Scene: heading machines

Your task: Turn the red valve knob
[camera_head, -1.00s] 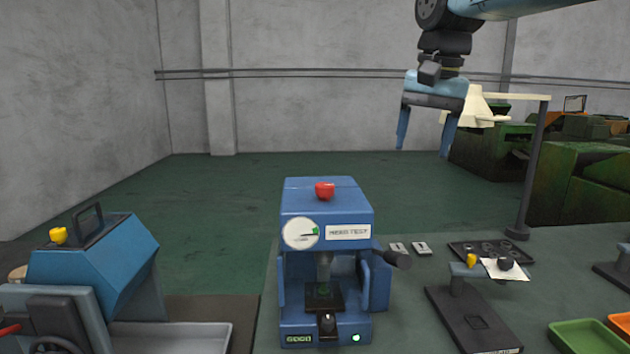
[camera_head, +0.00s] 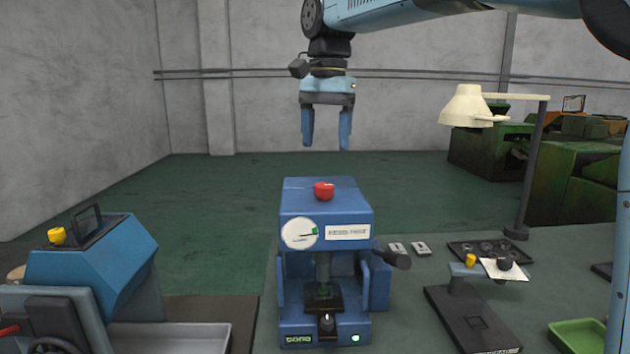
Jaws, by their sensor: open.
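The red valve knob (camera_head: 324,191) sits on top of a blue press-like machine (camera_head: 300,205) in the middle of the view. The machine's front carries a round white gauge and a white label. My gripper (camera_head: 326,146) hangs above the knob in the picture, pointing down. Its two blue fingers are apart with nothing between them. A gap shows between the fingertips and the knob. How far the gripper is from the knob in depth cannot be told.
A blue machine with a yellow knob (camera_head: 57,236) stands at the left, by a grey tray (camera_head: 170,338). A cream lamp (camera_head: 466,106) on a dark post rises at the right. A dark stand (camera_head: 472,318) and green tray (camera_head: 578,336) are at the lower right.

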